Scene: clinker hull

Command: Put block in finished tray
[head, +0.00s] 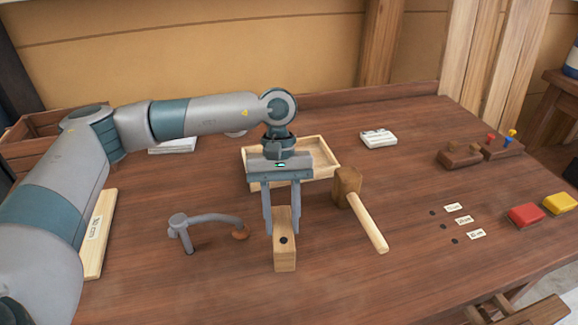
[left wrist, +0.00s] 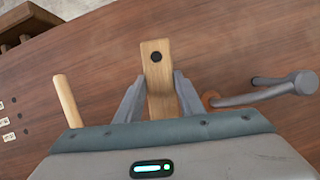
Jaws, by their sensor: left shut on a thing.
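The block (head: 285,259) is light wood with a dark round hole near its near end. It stands out toward the front of the bench. My left gripper (head: 283,222) reaches down over it from behind, its two fingers shut on the block's sides. In the left wrist view the block (left wrist: 157,70) lies between the fingers of the gripper (left wrist: 158,98), its holed end extending beyond them. I cannot tell whether the block touches the bench. A shallow pale wooden tray (head: 322,154) sits behind the gripper, partly hidden by it. My right gripper is not in view.
A wooden mallet (head: 367,219) lies close right of the block. Red (head: 525,215) and yellow (head: 559,203) blocks sit at the right edge. A small white box (head: 378,138) lies behind.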

